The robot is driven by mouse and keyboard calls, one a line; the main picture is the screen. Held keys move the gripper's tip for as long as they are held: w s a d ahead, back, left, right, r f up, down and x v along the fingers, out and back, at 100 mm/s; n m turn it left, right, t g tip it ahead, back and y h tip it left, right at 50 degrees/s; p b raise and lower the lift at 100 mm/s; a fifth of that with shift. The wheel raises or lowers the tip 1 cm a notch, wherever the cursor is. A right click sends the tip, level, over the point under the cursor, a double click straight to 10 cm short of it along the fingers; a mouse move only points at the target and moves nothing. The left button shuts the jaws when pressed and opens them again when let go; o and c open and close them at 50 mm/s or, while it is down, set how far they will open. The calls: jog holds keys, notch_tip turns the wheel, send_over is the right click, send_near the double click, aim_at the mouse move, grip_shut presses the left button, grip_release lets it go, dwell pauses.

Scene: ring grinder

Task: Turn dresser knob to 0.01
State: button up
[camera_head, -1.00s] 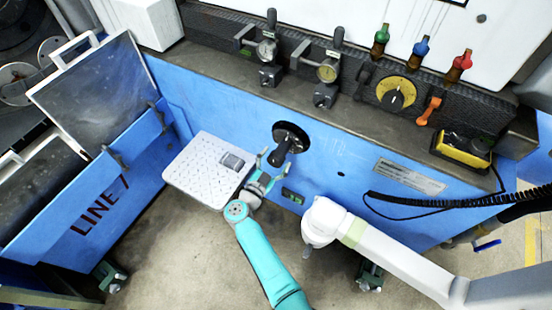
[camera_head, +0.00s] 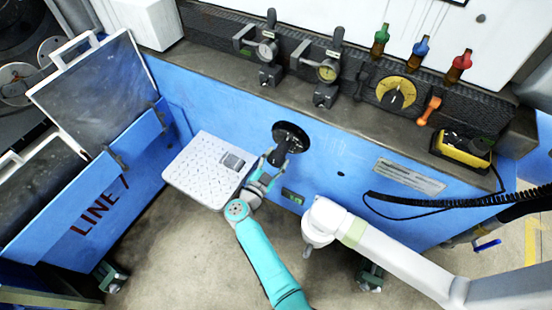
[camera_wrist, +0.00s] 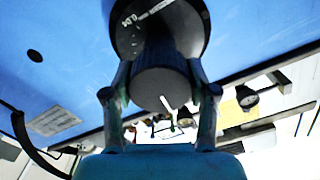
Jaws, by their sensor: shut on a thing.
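The dresser knob is a black round dial (camera_head: 291,135) on the blue machine front, with a black cylindrical grip (camera_head: 279,155) sticking out. In the wrist view the grip (camera_wrist: 162,85) shows a white pointer line on its end face, and the black dial (camera_wrist: 130,22) behind it carries white marks, partly hidden and too small to read surely. My gripper (camera_head: 276,161) is shut on the knob grip, one finger on each side. In the wrist view my gripper (camera_wrist: 160,95) also has its fingers against both sides of the grip.
A pale textured plate (camera_head: 208,170) stands close left of my gripper. A dark shelf edge (camera_head: 350,130) with gauges and a yellow dial (camera_head: 396,92) lies above. A black coiled cable (camera_head: 430,203) hangs at the right. Open floor lies below.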

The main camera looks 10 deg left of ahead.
jog(key=m, duration=0.6)
jog(key=shift+m, duration=0.3)
jog(key=shift+d, duration=0.1)
dwell(0.4)
jog(key=o, duration=1.2)
jog(key=shift+c, duration=0.2)
jog(key=shift+s, duration=0.1)
jog(key=v, duration=1.2)
